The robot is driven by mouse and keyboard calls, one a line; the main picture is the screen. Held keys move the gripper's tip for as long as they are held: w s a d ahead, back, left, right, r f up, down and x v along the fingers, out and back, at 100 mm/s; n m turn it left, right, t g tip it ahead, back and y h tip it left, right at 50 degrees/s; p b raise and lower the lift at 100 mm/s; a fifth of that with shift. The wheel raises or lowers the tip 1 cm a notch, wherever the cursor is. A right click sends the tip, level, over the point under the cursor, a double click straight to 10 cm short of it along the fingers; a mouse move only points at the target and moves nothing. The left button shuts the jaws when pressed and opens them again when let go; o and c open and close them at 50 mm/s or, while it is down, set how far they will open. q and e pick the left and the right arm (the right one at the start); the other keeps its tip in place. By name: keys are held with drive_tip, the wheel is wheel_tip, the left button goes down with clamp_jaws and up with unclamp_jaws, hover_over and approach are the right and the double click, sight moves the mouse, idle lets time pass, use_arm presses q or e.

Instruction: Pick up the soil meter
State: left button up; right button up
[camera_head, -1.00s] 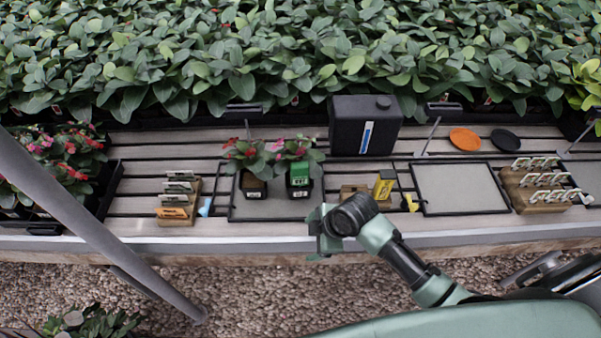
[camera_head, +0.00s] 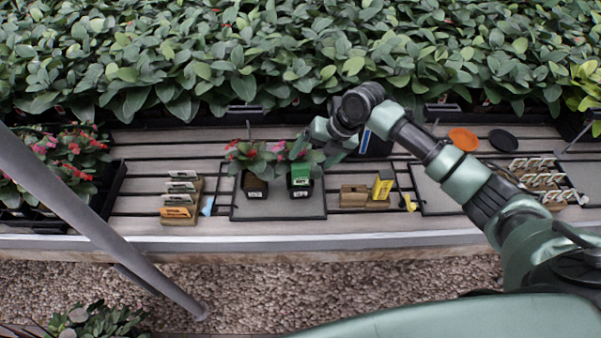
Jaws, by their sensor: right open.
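A small green box-like device (camera_head: 300,174) stands upright in a dark plant pot on the grey tray (camera_head: 276,210). A yellow device (camera_head: 382,184) stands in a wooden holder (camera_head: 354,196) right of that tray. Either could be the soil meter; I cannot tell which. My right gripper (camera_head: 322,153) is open, above and slightly right of the green device, close to the leaves of its plant. Its fingers are partly lost against the leaves, and I see nothing held. My left gripper is not in view.
A dark pot (camera_head: 254,185) with a flowering plant stands left of the green device. My right arm partly hides the black canister (camera_head: 376,147) and the second tray (camera_head: 432,196). Wooden label holders (camera_head: 180,215) stand at left. Dense foliage lines the back.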

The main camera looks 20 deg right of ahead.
sight(304, 167)
drive_tip(key=p+x, duration=0.2)
drive_tip(key=x, duration=0.2)
drive_tip(key=shift+a+f, duration=0.2)
drive_tip(key=shift+a, duration=0.1)
drive_tip(key=shift+w+f, duration=0.2)
drive_tip(key=shift+f, duration=0.25)
drive_tip(key=shift+a, duration=0.1)
clamp_jaws()
